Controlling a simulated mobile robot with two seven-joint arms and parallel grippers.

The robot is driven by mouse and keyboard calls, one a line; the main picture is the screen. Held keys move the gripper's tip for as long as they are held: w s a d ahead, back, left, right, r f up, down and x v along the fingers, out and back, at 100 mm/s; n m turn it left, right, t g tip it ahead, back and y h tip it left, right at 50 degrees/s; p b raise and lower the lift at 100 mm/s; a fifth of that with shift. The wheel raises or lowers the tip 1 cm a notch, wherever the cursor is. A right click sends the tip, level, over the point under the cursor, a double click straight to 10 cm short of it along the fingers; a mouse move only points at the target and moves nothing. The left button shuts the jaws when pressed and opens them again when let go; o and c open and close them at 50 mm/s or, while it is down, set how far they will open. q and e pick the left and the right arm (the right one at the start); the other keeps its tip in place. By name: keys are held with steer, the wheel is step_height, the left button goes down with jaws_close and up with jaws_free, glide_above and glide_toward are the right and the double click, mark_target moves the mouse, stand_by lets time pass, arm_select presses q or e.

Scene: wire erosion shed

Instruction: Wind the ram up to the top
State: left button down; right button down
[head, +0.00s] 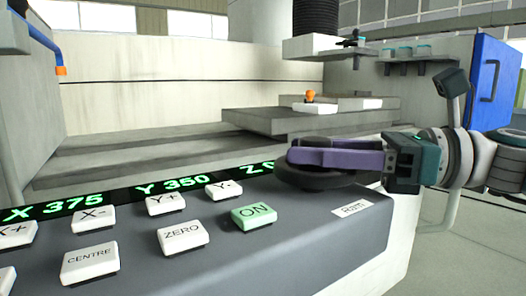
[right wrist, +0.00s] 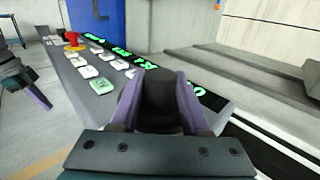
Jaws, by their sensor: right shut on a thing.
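The ram control is a dark round wheel (head: 300,180) on the grey console, beside a white label reading "Ram" (head: 352,208). My right gripper (head: 300,158) is shut on its upright black knob (right wrist: 161,98), with one purple finger on each side in the right wrist view. The ram (head: 318,46), a pale block under black bellows (head: 316,17), hangs over the work table at the back. The Z readout (head: 258,168) is partly hidden by my gripper and the wheel. My left gripper (right wrist: 38,94) shows only at the left edge of the right wrist view; its fingertips are unclear.
White keys, including ZERO (head: 183,235), and a green ON key (head: 254,216) stand left of the wheel. An orange-topped thing (head: 310,96) sits on the work table (head: 265,122). A blue panel (head: 495,80) is at right. A red knob (right wrist: 73,40) stands at the console's far end.

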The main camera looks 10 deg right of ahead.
steer(key=shift+c, duration=1.9)
jaws_free()
steer(key=p+v, duration=0.1)
steer(key=v, duration=0.9)
